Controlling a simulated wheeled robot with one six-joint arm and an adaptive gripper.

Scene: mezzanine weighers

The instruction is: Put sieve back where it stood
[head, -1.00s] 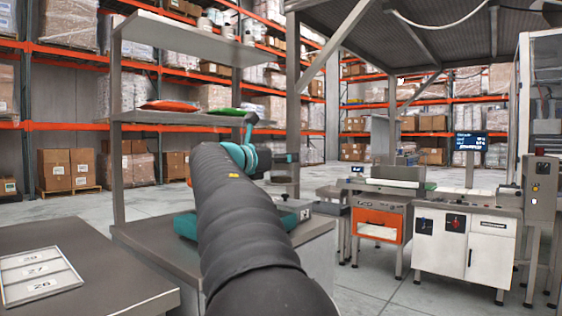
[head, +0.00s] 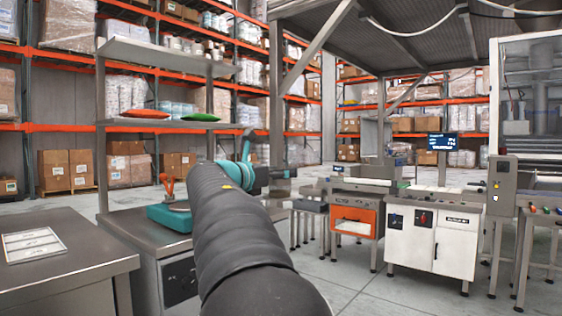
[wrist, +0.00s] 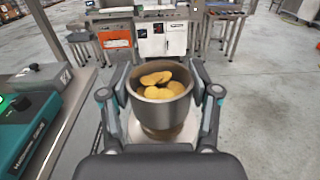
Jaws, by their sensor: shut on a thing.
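My gripper (wrist: 160,98) is shut on a round, steel-coloured vessel (wrist: 160,113) in the wrist view, with one finger on each side of it. I take the vessel to be the sieve, but no mesh can be made out. Several yellow rounded pieces (wrist: 158,80) lie in it. It is held upright over the floor, to the right of a bench edge.
A teal scale (head: 168,216) stands on a steel bench with shelves above; it also shows in the wrist view (wrist: 32,135). A numbered board (head: 32,245) lies on the near-left table. A white cabinet machine (head: 430,243) and an orange-fronted unit (head: 354,220) stand ahead. Grey floor is open between.

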